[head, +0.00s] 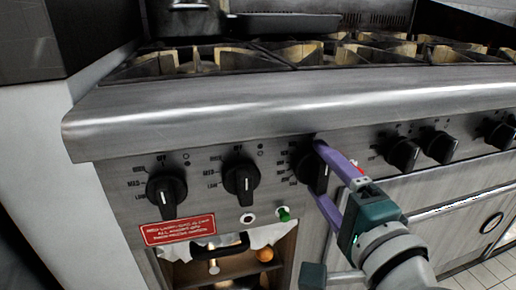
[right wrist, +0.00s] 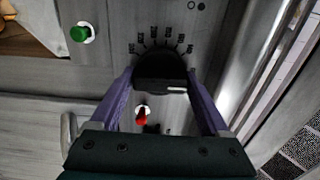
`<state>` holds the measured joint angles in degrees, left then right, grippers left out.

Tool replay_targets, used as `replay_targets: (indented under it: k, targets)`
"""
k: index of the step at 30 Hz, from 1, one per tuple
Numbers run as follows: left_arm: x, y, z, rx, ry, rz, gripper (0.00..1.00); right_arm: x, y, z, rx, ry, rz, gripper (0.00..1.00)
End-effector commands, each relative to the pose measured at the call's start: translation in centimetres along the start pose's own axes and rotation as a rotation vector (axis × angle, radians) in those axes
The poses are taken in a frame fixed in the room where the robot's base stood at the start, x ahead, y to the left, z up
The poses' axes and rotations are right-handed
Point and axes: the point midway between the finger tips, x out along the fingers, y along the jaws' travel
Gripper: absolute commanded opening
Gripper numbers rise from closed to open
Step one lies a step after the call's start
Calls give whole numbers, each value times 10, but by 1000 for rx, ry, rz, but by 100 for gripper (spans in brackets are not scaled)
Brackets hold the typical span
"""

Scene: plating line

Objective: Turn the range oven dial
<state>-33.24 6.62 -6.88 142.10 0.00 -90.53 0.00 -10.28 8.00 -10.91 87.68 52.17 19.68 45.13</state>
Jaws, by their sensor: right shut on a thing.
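The oven dial (head: 311,173) is a round black knob on the steel front panel of the range, third from the left in the head view. My right gripper (head: 319,169) has one purple finger above the dial and one below it, and is shut on it. In the right wrist view, the dial (right wrist: 160,72) sits between the two fingers (right wrist: 161,80), with printed numbers in an arc around it. A white mark shows on the dial's edge there. Part of the dial is hidden by the fingers in the head view. My left gripper is not in view.
Other black knobs stand left (head: 240,179) and right (head: 403,153) along the panel. A green button (head: 284,214) and a red warning label (head: 180,230) are below. The range's rounded steel front edge (head: 280,105) overhangs the dials. An open compartment (head: 225,273) lies below left.

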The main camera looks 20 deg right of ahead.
Motion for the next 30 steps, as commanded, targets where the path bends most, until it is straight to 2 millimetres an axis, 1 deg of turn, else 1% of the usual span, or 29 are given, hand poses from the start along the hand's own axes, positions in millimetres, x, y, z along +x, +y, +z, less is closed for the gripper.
replay_targets:
  k: [16, 17, 21, 22, 30]
  targets:
    - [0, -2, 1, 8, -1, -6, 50, 0, 0, 0, 26, 0, -1, 24]
    - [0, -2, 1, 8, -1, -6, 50, 0, 0, 0, 26, 0, -1, 83]
    - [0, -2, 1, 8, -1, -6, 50, 0, 0, 0, 25, 0, -1, 99]
    - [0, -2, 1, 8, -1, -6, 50, 0, 0, 0, 24, 0, -1, 100]
    - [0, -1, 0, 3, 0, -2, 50, -3, 0, 0, 22, 0, 1, 100]
